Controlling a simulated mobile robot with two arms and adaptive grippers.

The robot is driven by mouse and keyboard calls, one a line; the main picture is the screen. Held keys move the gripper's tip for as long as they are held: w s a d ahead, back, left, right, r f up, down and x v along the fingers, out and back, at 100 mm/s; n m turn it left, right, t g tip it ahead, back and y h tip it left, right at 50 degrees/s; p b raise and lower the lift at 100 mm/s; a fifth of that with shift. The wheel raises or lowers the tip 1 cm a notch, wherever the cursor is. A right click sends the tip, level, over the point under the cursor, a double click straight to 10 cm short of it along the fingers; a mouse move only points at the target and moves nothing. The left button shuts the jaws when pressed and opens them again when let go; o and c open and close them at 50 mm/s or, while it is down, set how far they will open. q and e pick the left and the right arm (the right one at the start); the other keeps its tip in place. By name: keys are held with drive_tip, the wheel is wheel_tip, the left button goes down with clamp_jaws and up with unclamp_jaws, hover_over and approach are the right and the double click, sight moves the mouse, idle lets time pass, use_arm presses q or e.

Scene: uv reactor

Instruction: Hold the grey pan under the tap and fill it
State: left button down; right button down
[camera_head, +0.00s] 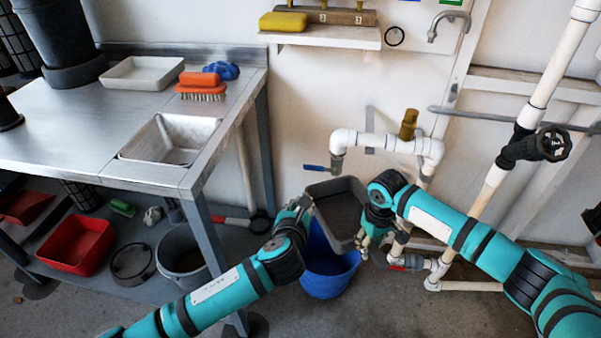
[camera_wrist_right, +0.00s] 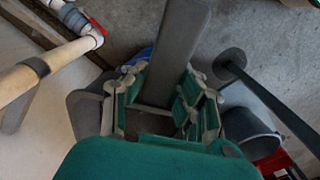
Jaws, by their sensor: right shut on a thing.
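The grey pan (camera_head: 338,205) is tilted below the white pipe tap (camera_head: 337,150), which has a blue lever (camera_head: 316,168). No water stream shows, and I cannot tell whether the pan holds water. My right gripper (camera_head: 368,236) is shut on the pan's right side. In the right wrist view, the fingers of this gripper (camera_wrist_right: 165,100) lie on either side of the grey pan wall (camera_wrist_right: 178,45). My left gripper (camera_head: 302,207) is at the pan's left edge; its fingertips are partly hidden, so its grip is unclear.
A blue bucket (camera_head: 330,273) stands on the floor under the pan. A steel bench with a sink (camera_head: 170,140) is at left. White pipes with a black valve wheel (camera_head: 553,143) stand at right. A red-handled valve (camera_head: 405,263) is low beside my right gripper.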

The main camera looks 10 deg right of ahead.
drive_tip(key=s+a+p, duration=0.3)
drive_tip(key=s+p, duration=0.7)
drive_tip(key=shift+f+p, duration=0.35)
drive_tip(key=shift+p, duration=0.05)
idle(0.4)
drive_tip(key=shift+s, duration=0.1)
